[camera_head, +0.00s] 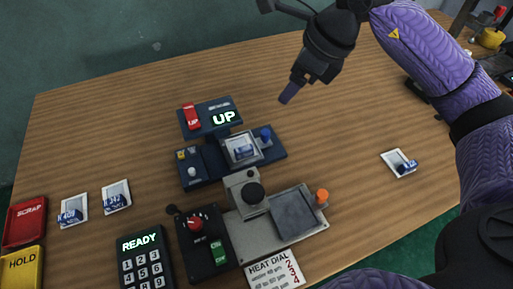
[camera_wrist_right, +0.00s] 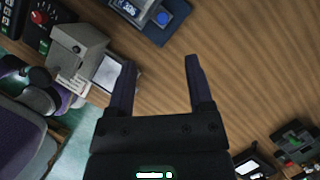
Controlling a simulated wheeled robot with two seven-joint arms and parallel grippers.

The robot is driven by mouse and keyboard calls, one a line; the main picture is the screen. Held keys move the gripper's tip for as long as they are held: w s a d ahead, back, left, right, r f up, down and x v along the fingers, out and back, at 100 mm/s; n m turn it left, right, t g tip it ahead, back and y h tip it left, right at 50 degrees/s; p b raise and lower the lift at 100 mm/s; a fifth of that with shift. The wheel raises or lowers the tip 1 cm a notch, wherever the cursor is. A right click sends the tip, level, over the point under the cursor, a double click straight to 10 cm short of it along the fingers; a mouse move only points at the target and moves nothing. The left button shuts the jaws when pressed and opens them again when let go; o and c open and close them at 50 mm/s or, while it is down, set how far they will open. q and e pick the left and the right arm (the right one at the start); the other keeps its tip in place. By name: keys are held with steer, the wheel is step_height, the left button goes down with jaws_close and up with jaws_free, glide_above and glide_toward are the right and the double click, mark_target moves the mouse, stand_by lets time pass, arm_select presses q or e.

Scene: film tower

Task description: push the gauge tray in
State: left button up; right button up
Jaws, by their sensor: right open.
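The dark blue gauge (camera_head: 195,168) stands mid-table, with a panel reading UP (camera_head: 224,117) behind it. Its gauge tray (camera_head: 270,152) reaches out to the right, with a blue knob (camera_head: 265,134) and a clear-framed blue-and-white packet (camera_head: 241,148) on it. The tray also shows at the top of the right wrist view (camera_wrist_right: 143,28). My right gripper (camera_head: 289,95) hangs above the table, behind and right of the tray, apart from it. Its two fingers are spread and empty in the right wrist view (camera_wrist_right: 160,82). My left gripper is out of view.
A grey press (camera_head: 244,190) with an orange-knobbed plate (camera_head: 322,196) stands in front of the gauge. A keypad reading READY (camera_head: 143,255) and a red-knobbed dial box (camera_head: 200,240) are nearby. A loose packet (camera_head: 399,163) lies right; the table between is clear.

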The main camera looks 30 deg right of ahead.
steer(key=b, duration=0.2)
glide_toward(265, 132)
steer(key=shift+g, duration=0.3)
steer(key=b+x, duration=0.2)
steer(key=x, duration=0.2)
steer(key=b+x, duration=0.2)
steer(key=x, duration=0.3)
steer(key=shift+w+d+f, duration=0.1)
steer(key=shift+w+f, duration=0.05)
steer(key=shift+w, duration=0.15)
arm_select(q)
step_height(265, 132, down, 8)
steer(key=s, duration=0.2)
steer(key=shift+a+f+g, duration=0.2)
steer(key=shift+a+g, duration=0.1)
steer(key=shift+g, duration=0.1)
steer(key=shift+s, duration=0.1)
arm_select(e)
jaws_close()
